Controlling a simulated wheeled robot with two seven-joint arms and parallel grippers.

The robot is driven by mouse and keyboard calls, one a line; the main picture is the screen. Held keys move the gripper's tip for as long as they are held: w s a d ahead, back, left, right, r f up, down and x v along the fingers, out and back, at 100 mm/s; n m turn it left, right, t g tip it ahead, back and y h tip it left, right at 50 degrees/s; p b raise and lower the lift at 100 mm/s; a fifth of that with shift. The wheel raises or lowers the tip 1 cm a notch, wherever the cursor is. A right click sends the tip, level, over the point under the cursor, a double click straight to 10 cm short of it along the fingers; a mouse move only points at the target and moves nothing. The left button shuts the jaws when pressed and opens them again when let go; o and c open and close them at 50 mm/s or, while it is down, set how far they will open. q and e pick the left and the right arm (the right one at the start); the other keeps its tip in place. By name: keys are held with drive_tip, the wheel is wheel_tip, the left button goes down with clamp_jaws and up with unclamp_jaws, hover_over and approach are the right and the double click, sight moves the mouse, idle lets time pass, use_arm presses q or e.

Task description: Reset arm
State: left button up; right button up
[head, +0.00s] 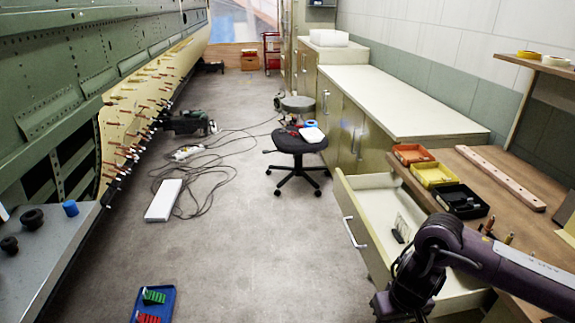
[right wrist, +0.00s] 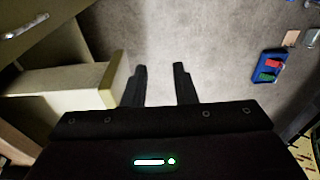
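My right arm comes in from the right in the head view, bent in front of the open drawer (head: 362,260). Its gripper fingers are hidden or cut off at the bottom there. In the right wrist view my right gripper (right wrist: 160,85) is open, its two dark fingers apart with bare floor between and beyond them. Nothing is held. The drawer's pale front corner (right wrist: 112,80) is just left of the fingers in that view. My left gripper is in neither view.
A workbench (head: 530,200) with red, yellow and black bins (head: 433,174) stands at the right. A blue tray (head: 170,293) with green and red pieces lies on the floor; a stool (head: 299,143) and cables lie further off.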

drive_tip(key=w+a+f+n+y, duration=0.2)
drive_tip(key=w+a+f+y, duration=0.3)
drive_tip(key=a+f, duration=0.55)
wheel_tip(320, 180, down, 12)
drive_tip(key=a+t+y, duration=0.1)
drive_tip(key=t, duration=0.2)
drive_tip(key=s+d+f+m+h, duration=0.15)
drive_tip(key=s+d+f, duration=0.25)
drive_tip(key=s+f, duration=0.45)
drive_tip(key=s+d+f+h, duration=0.2)
drive_tip(key=s+d+f, duration=0.1)
drive_tip(key=s+f, duration=0.55)
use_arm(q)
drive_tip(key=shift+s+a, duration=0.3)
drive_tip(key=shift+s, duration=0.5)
use_arm(e)
drive_tip(key=s+d+f+g+h, duration=0.1)
drive_tip(key=s+f, duration=0.3)
drive_tip(key=s, duration=0.8)
drive_tip(key=s+d+f+g+h, duration=0.1)
drive_tip(key=s+d+f, duration=0.3)
drive_tip(key=s, duration=0.8)
drive_tip(key=shift+f+g+h, duration=0.35)
drive_tip(key=shift+g, duration=0.35)
